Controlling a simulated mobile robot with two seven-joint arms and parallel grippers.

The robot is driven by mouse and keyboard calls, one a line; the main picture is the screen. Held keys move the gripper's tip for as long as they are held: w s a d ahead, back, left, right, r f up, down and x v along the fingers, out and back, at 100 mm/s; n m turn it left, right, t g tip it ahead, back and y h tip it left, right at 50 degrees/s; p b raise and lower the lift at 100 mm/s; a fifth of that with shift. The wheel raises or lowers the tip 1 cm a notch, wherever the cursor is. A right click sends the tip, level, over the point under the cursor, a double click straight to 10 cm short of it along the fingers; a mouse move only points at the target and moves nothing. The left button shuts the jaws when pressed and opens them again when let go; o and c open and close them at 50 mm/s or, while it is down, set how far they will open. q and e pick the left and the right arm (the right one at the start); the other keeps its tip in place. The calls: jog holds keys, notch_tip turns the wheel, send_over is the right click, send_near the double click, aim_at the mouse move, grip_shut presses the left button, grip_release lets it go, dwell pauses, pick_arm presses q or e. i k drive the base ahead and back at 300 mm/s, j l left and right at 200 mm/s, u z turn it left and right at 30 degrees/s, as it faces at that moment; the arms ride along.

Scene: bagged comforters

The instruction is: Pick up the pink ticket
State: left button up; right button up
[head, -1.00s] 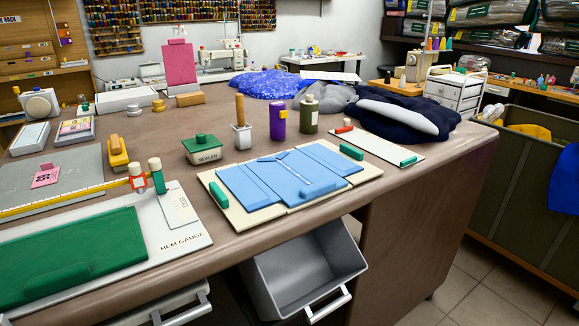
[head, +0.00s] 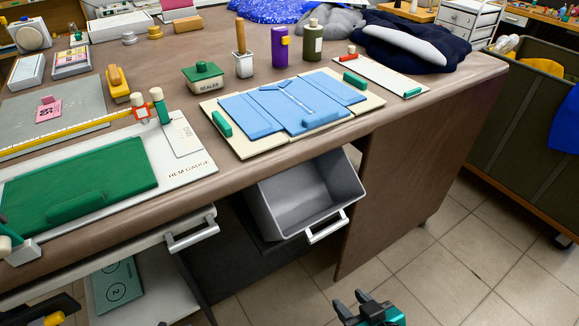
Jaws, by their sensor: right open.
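The pink ticket (head: 48,111) is a small pink card with dark marks and a darker pink piece at its top edge. It lies on the grey board (head: 85,100) at the left of the table in the head view. My right gripper (head: 351,300) shows at the bottom of the view, low in front of the table and far to the right of the ticket. Its two dark fingers are apart with nothing between them.
A yellow ruler (head: 75,132) and the hem gauge board (head: 190,160) with green cloth lie in front of the ticket. A yellow-handled tool (head: 118,85) stands to its right. An open grey bin (head: 262,205) and drawer handle (head: 190,238) jut from the table front.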

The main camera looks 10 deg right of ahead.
aim_at(52, 109)
jog(key=k+l+z, duration=0.15)
jog(key=k, duration=0.25)
jog(key=k+l+z, duration=0.1)
jog(key=k+l, duration=0.15)
jog(key=k, duration=0.15)
jog(key=j, duration=2.95)
jog(key=i+j, duration=0.1)
jog(key=j, duration=0.85)
jog(key=i+u, duration=0.05)
